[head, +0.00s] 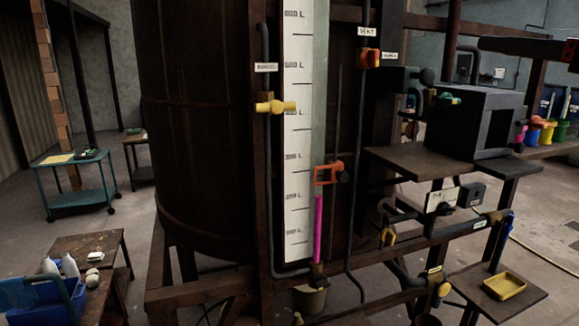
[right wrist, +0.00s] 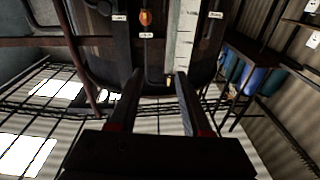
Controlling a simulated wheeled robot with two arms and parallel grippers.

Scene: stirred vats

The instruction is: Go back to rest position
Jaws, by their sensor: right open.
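My right gripper (right wrist: 158,75) is open in the right wrist view, its two dark fingers apart with nothing between them. In the head view, a dark finger of it (head: 520,47) reaches in from the upper right edge, pointing left above the grey box. The fingers point toward the vat in the wrist view, and I see no contact. The large brown vat (head: 200,120) stands at the centre left of the head view with a white level scale (head: 298,140) beside it. My left gripper is not in view.
A grey open-fronted box (head: 470,120) stands on a brown shelf at right. Pipes with a yellow valve (head: 275,107) and an orange valve (head: 369,57) run beside the scale. A yellow tray (head: 505,286) lies lower right. A teal cart (head: 75,180) stands left; open floor lies around it.

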